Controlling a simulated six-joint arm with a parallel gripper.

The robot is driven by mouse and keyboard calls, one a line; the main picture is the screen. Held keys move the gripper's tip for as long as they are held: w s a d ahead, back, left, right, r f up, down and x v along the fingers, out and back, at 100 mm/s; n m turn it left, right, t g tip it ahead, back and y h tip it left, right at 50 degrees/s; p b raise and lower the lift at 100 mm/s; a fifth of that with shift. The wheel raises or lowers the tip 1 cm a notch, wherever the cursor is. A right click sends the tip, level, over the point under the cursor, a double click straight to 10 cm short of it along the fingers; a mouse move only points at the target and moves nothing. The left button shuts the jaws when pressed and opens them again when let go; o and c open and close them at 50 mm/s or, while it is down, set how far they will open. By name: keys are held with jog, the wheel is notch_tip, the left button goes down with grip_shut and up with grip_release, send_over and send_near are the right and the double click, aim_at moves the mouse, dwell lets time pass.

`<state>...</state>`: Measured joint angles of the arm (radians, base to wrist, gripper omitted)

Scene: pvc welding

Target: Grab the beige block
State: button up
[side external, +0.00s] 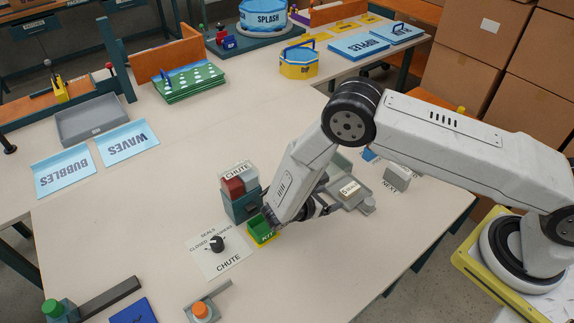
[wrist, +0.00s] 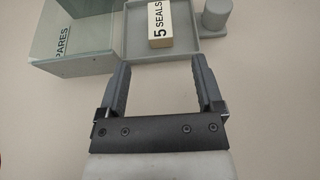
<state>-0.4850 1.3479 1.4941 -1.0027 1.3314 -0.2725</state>
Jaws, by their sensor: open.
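The beige block (wrist: 160,25), a small block with a white face marked "5 SEALS", lies in a shallow grey-green tray (wrist: 185,53) at the top of the wrist view. In the side external view the block (side external: 349,188) sits in the tray to the right of my gripper (side external: 322,203). My gripper (wrist: 160,70) is open and empty. Its two dark fingers point toward the tray, with the block ahead of the gap between them and not touching either finger. My arm partly hides the gripper in the side external view.
An open box marked "SPARES" (wrist: 75,60) adjoins the tray on the left. A grey round-topped part (wrist: 216,22) stands on the right. The green-and-yellow KIT bin (side external: 262,232), the CHUTE box (side external: 243,206) and a knob (side external: 217,243) are near my wrist.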

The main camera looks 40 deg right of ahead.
aim_at(345, 192)
jog(key=shift+x, duration=3.6)
grip_shut()
